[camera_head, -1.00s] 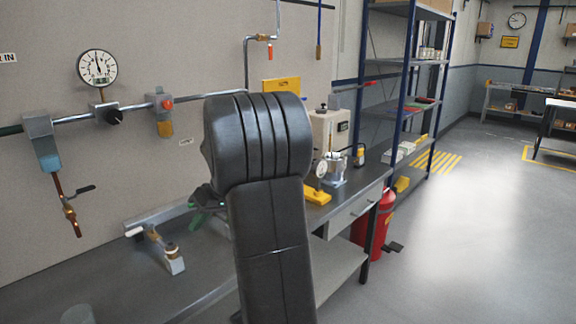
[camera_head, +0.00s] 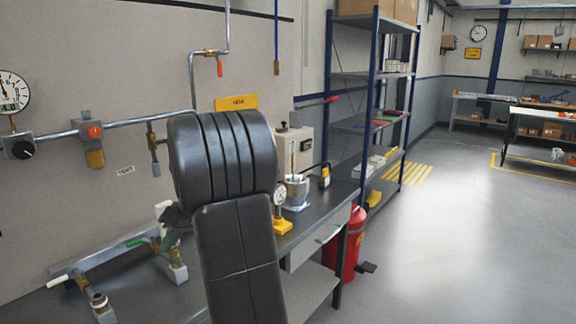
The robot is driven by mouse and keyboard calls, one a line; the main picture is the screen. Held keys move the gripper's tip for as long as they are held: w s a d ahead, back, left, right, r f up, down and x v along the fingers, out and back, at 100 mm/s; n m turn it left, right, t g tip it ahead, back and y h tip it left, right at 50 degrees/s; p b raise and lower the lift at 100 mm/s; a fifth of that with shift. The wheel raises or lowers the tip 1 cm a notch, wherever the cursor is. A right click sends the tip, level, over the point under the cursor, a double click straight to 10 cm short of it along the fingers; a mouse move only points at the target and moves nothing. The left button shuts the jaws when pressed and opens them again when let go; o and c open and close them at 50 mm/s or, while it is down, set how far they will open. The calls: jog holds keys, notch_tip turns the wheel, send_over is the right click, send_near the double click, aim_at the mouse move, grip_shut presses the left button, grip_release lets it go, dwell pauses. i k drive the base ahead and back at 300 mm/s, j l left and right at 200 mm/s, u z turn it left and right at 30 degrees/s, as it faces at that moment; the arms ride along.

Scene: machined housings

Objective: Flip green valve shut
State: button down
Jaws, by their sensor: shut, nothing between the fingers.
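The green valve shows in the head view as a green lever (camera_head: 135,243) and a green part (camera_head: 168,241) beside a brass body on a bench-mounted pipe, just left of my black arm. The lever seems to lie roughly along the pipe, but its exact angle is hard to tell. My gripper (camera_head: 174,217) is mostly hidden behind my arm; a small dark grey part shows just above the green part. It is shut with nothing held. I cannot tell whether it touches the valve.
A white-handled valve (camera_head: 62,283) stands at the near left of the bench. Wall piping (camera_head: 125,122) carries a gauge (camera_head: 10,92) and a red-button box (camera_head: 94,132). A dial indicator (camera_head: 280,200) stands right of my arm. A red extinguisher (camera_head: 347,245) is beside the bench; floor (camera_head: 450,250) is open on the right.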

aim_at(152, 239)
jog(key=k+j, duration=0.25)
jog(key=i+l, duration=0.4)
jog(key=i+j, duration=0.25)
jog(key=i, duration=0.15)
jog(key=i+j, duration=0.2)
jog(key=i, duration=0.15)
jog(key=k+z, duration=0.1)
jog(key=k, duration=0.25)
